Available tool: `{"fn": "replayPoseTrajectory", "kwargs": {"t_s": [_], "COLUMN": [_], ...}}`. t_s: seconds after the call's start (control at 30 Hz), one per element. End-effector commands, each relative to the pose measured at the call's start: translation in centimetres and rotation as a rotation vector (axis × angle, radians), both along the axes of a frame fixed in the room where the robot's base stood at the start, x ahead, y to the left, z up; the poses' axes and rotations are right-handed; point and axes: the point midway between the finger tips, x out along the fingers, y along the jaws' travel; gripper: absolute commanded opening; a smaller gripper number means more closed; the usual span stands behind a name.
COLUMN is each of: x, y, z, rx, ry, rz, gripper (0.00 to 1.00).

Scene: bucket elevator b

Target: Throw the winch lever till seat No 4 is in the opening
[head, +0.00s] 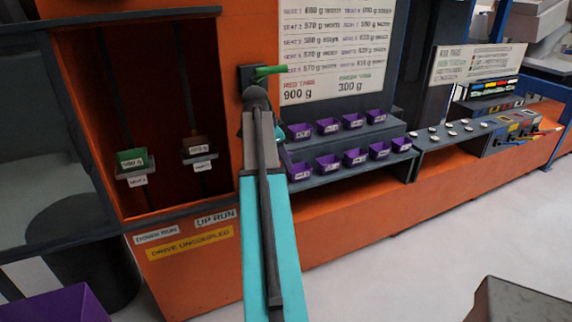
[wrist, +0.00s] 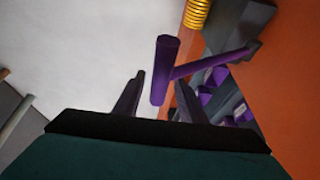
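My gripper (wrist: 160,78) is open in the wrist view, its dark fingers apart. A purple bar-shaped handle (wrist: 163,68) shows between them, with clear gaps at both sides; I cannot tell how deep it sits. A purple rod (wrist: 205,65) joins a dark mount beside it. In the head view my arm hides the gripper and this handle. A green lever (head: 270,71) sticks out of a dark box on the orange wall, above my wrist. In the opening (head: 160,190) hang a green bin (head: 132,159) and a brown bin (head: 195,146); their seat numbers are too small to read surely.
Purple bins (head: 328,163) stand on two grey shelf steps right of my arm. A weight board (head: 335,48) hangs above them. Signs (head: 190,242) below the opening read "down run", "up run" and "drive uncoupled". A yellow spring (wrist: 196,14) shows beyond the handle. Pale floor lies in front.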

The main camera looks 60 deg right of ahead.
Motion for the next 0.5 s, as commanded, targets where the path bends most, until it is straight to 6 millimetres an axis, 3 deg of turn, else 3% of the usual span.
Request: {"fn": "replayPoseTrajectory", "kwargs": {"t_s": [0.2, 0.5], "x": [-0.5, -0.7], "y": [-0.7, -1.2], "z": [-1.9, -3.1], "rx": [0.002, 0.000], "ry": [0.001, 0.000], "rz": [-0.002, -0.002], "gripper": [0.37, 0.37]}}
